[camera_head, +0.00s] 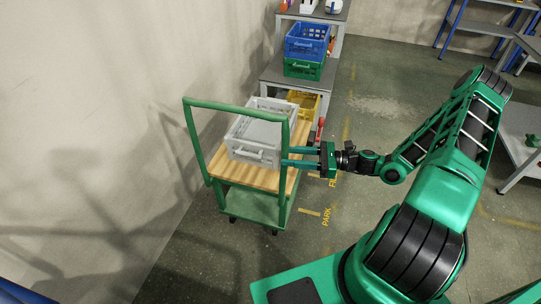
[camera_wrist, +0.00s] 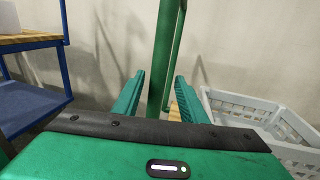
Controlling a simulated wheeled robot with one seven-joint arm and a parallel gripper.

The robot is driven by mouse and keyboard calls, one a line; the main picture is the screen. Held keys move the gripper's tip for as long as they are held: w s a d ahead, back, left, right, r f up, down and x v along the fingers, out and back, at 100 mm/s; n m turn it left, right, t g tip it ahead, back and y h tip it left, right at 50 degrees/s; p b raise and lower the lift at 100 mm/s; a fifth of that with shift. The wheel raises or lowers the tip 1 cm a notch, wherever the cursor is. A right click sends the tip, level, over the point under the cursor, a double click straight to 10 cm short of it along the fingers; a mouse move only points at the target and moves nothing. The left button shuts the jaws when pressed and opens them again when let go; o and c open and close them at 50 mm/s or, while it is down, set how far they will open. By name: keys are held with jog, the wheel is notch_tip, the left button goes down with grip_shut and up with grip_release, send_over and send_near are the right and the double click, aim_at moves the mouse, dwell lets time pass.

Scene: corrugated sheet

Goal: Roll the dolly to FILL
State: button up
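The dolly (camera_head: 255,205) has a green frame and a wooden deck, and stands beside the left wall. Its upright green handle (camera_head: 235,106) faces me. A grey crate (camera_head: 262,136) sits on the deck; it also shows at right in the wrist view (camera_wrist: 265,105). My gripper (camera_head: 289,156) is at the handle's right post. In the wrist view its fingers (camera_wrist: 158,97) are apart, with the green post (camera_wrist: 165,45) between them and visible gaps. The yellow FILL floor marking (camera_head: 333,181) is partly hidden by my gripper. The PARK marking (camera_head: 326,216) lies nearer me, right of the dolly.
Beyond the dolly stand a yellow crate (camera_head: 304,101) and a grey stand with a blue crate (camera_head: 307,40) on a green crate (camera_head: 303,68). The wall (camera_head: 110,110) runs close along the dolly's left. Open floor (camera_head: 380,75) lies right of the stand.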

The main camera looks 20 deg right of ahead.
jog(key=x, duration=0.6)
jog(key=shift+a, duration=0.3)
jog(key=shift+w, duration=0.1)
